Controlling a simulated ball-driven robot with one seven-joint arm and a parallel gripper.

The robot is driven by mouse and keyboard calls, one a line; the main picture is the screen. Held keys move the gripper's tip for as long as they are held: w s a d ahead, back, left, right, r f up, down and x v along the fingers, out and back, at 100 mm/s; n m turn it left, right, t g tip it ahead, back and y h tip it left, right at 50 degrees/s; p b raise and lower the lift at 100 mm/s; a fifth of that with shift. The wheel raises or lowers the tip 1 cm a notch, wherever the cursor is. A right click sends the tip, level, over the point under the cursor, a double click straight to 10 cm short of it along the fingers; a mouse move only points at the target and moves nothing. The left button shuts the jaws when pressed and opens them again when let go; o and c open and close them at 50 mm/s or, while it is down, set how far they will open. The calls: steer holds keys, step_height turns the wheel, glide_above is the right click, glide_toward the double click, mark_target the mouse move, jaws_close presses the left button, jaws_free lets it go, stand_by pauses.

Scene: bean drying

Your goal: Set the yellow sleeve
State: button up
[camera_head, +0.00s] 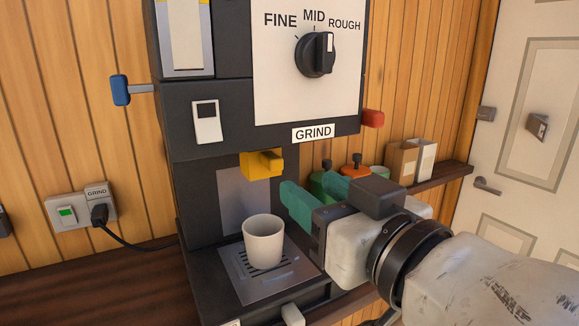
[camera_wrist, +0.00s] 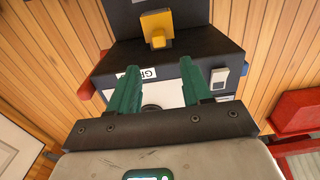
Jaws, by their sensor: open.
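The yellow sleeve (camera_head: 262,164) sits under the front of the black grinder, above a cup. In the wrist view the yellow sleeve (camera_wrist: 156,22) is beyond the fingertips, near the top middle. My gripper (camera_head: 303,183) has green fingers and is open and empty, to the right of the sleeve and a little lower in the head view. In the wrist view my gripper (camera_wrist: 160,68) shows a clear gap between its fingers, apart from the sleeve. A pale cup (camera_head: 263,241) stands upright on the grated tray (camera_head: 236,285) below the sleeve.
The grinder's dial (camera_head: 316,55) points near MID and ROUGH. A blue knob (camera_head: 120,90) sticks out left and a red knob (camera_head: 373,118) right. Containers with green and orange tops (camera_head: 357,160) and a cardboard box (camera_head: 402,162) stand on the shelf behind my gripper.

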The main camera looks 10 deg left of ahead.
mark_target(278, 165)
steer(key=p+x, duration=0.1)
steer(key=x, duration=0.9)
steer(key=shift+w+a+f+p, duration=0.1)
steer(key=shift+w+p, duration=0.05)
steer(key=shift+p, duration=0.25)
steer(key=shift+c, duration=0.5)
jaws_close()
